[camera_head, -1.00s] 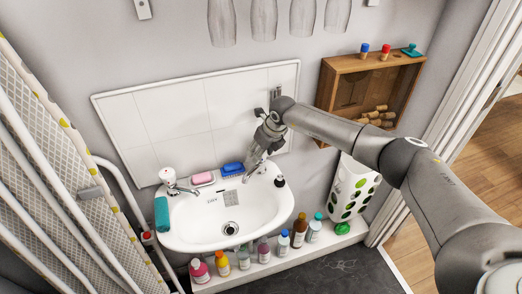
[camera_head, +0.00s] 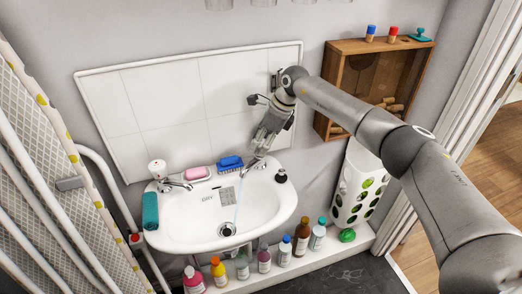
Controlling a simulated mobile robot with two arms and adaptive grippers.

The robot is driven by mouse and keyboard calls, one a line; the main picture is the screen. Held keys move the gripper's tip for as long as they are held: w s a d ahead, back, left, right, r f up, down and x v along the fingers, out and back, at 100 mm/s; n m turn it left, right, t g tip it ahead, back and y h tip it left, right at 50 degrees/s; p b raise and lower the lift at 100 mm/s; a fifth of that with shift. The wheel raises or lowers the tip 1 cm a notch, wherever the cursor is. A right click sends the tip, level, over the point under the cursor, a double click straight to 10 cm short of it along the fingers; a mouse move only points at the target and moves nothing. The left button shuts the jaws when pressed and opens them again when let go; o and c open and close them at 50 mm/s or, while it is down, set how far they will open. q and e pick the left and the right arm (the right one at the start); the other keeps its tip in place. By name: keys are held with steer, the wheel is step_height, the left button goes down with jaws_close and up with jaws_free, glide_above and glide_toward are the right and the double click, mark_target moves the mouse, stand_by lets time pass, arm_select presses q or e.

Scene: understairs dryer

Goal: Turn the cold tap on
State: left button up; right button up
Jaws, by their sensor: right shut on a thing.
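The white basin (camera_head: 185,238) is fixed to the wall below a tiled splashback. The tap at its right rear is the cold tap; its metal spout (camera_head: 249,167) shows, while its head is hidden by my right gripper (camera_head: 262,148). The gripper comes down from above and is shut on the cold tap's head. A thin bluish stream of water (camera_head: 237,208) falls from this spout into the basin. The other tap (camera_head: 158,170), at the left rear, has a white head with a red mark. My left gripper is not in view.
A pink soap (camera_head: 197,173), a blue brush (camera_head: 230,162) and a dark stopper-like item (camera_head: 281,176) sit along the basin's back. A teal item (camera_head: 150,210) lies on its left rim. Several bottles stand on the ledge below. A wooden cabinet (camera_head: 345,60) hangs at right.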

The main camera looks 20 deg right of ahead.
steer(key=shift+n+g+y+b, duration=0.3)
steer(key=shift+n+b, duration=0.45)
steer(key=shift+n, duration=0.15)
steer(key=o, duration=1)
steer(key=shift+o, duration=0.2)
steer(key=shift+r, duration=0.15)
steer(key=shift+d+r, duration=0.1)
steer(key=shift+r, duration=0.05)
steer(key=v, duration=0.7)
steer(key=shift+r, duration=0.25)
steer(key=shift+s, duration=0.15)
steer(key=shift+c, duration=0.2)
